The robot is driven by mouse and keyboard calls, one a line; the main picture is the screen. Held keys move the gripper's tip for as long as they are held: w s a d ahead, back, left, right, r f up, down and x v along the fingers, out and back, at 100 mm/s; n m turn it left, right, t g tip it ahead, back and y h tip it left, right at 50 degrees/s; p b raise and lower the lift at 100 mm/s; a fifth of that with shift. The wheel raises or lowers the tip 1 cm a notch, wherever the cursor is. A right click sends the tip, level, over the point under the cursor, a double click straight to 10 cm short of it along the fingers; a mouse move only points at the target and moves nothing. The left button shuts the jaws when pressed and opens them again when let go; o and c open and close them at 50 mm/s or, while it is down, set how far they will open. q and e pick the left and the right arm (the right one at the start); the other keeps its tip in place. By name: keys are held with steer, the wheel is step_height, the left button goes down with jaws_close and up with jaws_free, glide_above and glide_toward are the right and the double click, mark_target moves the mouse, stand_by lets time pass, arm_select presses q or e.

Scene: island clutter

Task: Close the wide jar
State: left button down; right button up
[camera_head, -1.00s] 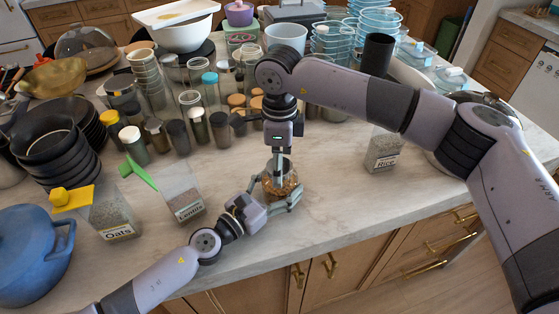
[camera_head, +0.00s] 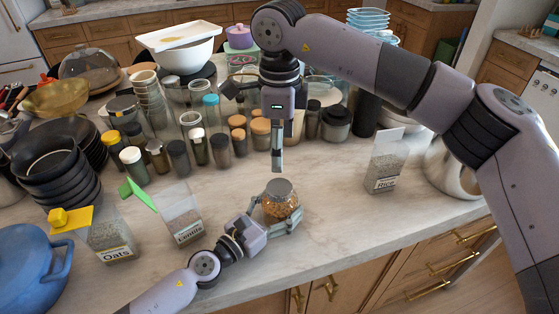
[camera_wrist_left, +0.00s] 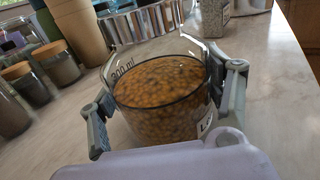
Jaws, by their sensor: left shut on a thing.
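The wide jar (camera_head: 284,207) is a clear glass jar with orange-brown contents near the counter's front edge. My left gripper (camera_head: 280,224) is shut around its sides. In the left wrist view the jar (camera_wrist_left: 160,105) sits between the two fingers (camera_wrist_left: 168,115).
The Lentils container (camera_head: 181,218) and Oats container (camera_head: 111,240) stand left, the Rice container (camera_head: 384,170) right. Several small jars and stacked bowls crowd the back. A blue pot (camera_head: 25,265) is at the left. Counter between jar and Rice is clear.

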steer(key=shift+r, duration=0.45)
arm_select(q)
steer(key=shift+c, duration=0.6)
jaws_free()
steer(key=v, duration=1.2)
